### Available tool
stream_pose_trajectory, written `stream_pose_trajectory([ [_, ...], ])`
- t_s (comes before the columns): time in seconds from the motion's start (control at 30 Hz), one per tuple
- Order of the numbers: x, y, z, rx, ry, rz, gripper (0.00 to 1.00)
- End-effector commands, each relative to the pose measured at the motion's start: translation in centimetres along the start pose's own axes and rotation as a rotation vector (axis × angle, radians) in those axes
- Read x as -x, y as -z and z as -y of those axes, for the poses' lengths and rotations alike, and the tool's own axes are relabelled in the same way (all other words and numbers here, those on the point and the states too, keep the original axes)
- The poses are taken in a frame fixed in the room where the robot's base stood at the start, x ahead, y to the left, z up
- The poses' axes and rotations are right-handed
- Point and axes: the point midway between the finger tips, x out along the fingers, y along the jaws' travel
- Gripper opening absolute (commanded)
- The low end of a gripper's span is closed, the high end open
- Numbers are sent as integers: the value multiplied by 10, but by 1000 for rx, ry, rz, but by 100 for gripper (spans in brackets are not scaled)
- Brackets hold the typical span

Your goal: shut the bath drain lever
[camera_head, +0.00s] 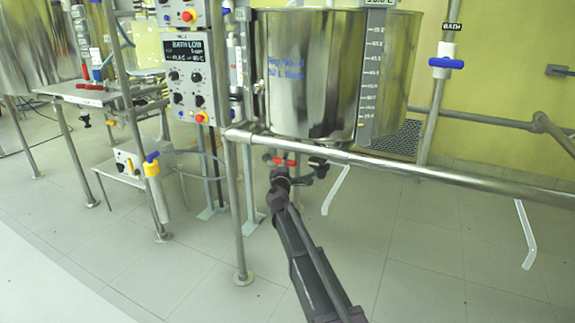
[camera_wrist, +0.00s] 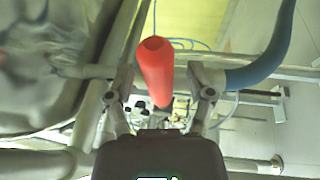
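A red lever (camera_wrist: 155,65) shows in the wrist view, lying lengthwise between the two fingers of my gripper (camera_wrist: 165,85). The fingers are apart, with visible space on both sides of the lever; I cannot tell whether either touches it. No label marks the red lever as the bath drain.
A thick blue curved part (camera_wrist: 265,58) is close to the right finger. A steel rail (camera_head: 420,172) runs beside my arm. A control box (camera_head: 192,80) reading BATH stands left. A blue-handled valve (camera_head: 446,63) under a BATH label is at upper right.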

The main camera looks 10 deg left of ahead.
Motion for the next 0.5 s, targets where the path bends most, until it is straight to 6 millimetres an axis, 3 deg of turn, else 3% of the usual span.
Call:
stream_pose_trajectory([
  [0.27, 0, 0, -1, -2, 1, 1, 69],
  [0.37, 2, -8, -2, -15, 6, 18, 69],
  [0.5, 7, -34, -5, -61, 23, 77, 69],
])
